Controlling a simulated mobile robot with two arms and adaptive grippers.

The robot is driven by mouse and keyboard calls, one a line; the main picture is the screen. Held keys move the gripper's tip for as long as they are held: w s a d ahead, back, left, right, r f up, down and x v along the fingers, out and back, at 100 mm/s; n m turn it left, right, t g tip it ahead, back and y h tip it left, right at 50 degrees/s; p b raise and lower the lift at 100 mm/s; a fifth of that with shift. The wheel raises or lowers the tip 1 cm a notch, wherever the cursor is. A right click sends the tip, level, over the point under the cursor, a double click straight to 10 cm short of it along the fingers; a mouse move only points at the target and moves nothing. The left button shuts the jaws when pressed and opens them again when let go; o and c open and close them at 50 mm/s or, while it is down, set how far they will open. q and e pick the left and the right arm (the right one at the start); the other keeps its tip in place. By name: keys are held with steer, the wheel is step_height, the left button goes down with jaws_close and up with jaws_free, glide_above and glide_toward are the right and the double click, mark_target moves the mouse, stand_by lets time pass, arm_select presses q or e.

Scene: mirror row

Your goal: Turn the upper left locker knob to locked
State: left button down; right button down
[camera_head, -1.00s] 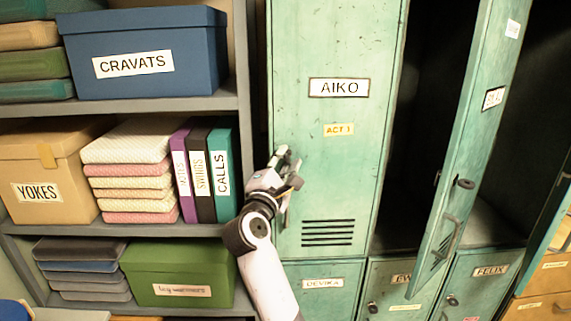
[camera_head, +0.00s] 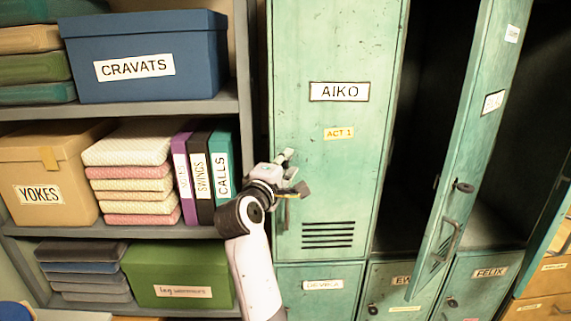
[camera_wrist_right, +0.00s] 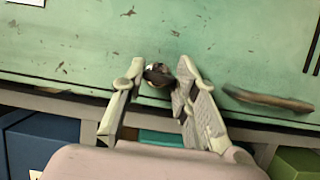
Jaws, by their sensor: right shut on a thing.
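The upper left locker door (camera_head: 335,185) is green, labelled AIKO and closed. Its dark knob (camera_wrist_right: 158,76) shows between the fingertips in the right wrist view; in the head view my gripper hides it. My right gripper (camera_head: 294,172) is at the left edge of that door, its fingers shut on the knob from both sides. The fingers also show in the right wrist view (camera_wrist_right: 160,68). Which way the knob points is hard to tell. The door's handle (camera_wrist_right: 268,101) is beside the fingers. My left gripper is not in view.
A shelf of boxes and binders (camera_head: 222,165) stands close on the left of the locker. A neighbouring locker door (camera_head: 470,150) hangs open on the right. Smaller lockers (camera_head: 320,275) are below.

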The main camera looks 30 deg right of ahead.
steer(key=c, duration=1.2)
jaws_free()
steer(key=shift+c, duration=0.2)
